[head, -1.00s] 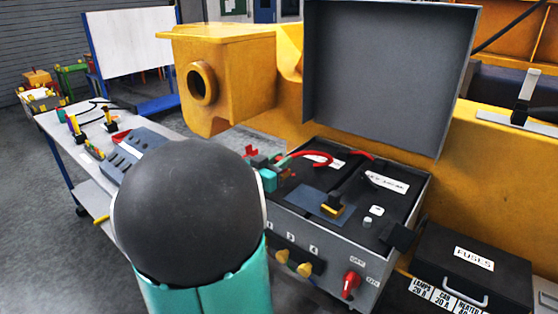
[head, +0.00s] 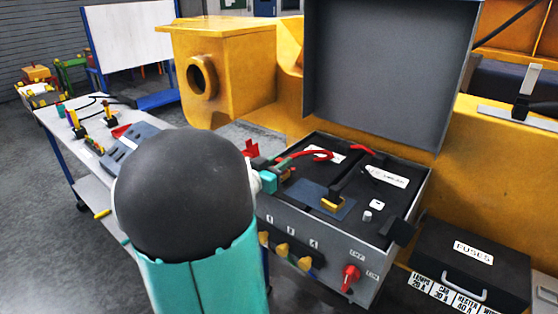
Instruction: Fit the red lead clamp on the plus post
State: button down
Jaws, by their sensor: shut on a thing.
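My gripper (head: 272,181) is at the left end of the open grey battery box (head: 300,238), mostly hidden behind my dark rounded arm joint. Only its teal part and a bit of its tip show. It is shut on what appears to be the red lead clamp (head: 287,174), small and partly covered. A red lead (head: 314,155) arcs from there to the right over the box. The plus post itself cannot be made out.
The box's raised lid (head: 385,75) stands behind it. A red switch (head: 350,278) and yellow knobs (head: 305,264) stick out in front. A black fuse box (head: 472,262) is at the right. A trolley (head: 93,195) with tools is at the left, and a yellow casting (head: 235,75) behind.

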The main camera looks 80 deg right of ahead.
jog(key=shift+f, duration=0.4)
jog(key=c, duration=1.2)
grip_release()
jog(key=shift+o, duration=0.2)
jog(key=v, duration=1.3)
jog(key=shift+w+a, duration=0.15)
jog(key=shift+a, duration=0.15)
